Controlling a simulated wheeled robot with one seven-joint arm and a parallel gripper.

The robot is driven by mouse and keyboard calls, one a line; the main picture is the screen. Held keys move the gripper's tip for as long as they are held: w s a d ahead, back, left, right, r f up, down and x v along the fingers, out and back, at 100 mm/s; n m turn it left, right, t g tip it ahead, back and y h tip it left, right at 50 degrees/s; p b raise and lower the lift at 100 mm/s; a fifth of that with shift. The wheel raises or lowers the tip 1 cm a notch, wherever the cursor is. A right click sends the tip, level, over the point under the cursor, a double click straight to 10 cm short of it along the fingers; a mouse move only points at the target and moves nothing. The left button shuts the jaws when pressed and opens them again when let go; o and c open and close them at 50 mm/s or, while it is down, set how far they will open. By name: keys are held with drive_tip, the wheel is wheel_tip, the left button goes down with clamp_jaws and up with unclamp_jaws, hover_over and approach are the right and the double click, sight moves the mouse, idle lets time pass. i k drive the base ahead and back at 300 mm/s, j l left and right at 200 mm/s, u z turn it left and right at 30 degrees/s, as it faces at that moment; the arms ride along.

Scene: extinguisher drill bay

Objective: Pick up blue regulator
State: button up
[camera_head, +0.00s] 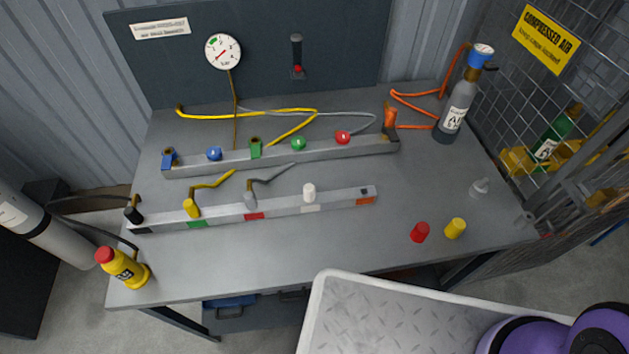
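A small round blue piece (214,153), which looks like the blue regulator, sits on the back rail (285,157) of the workbench. It is between a blue block-shaped fitting (169,157) at the rail's left end and a green fitting (255,148). Purple links of my arm show at the bottom right, over the white-rimmed tray. My gripper is not in view.
The rail also carries round green (298,144) and red (343,137) pieces and an orange fitting (390,118). A front rail (280,206) holds hose ends and a white plug. Loose red (420,232) and yellow (455,228) caps stand at right. Yellow and orange hoses lie behind.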

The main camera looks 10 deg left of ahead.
sight(481, 52)
drive_tip(key=i+l+u, duration=0.15)
drive_tip(key=l+u, duration=0.6)
drive_tip(key=i+l, duration=0.05)
drive_tip(key=l, duration=0.05)
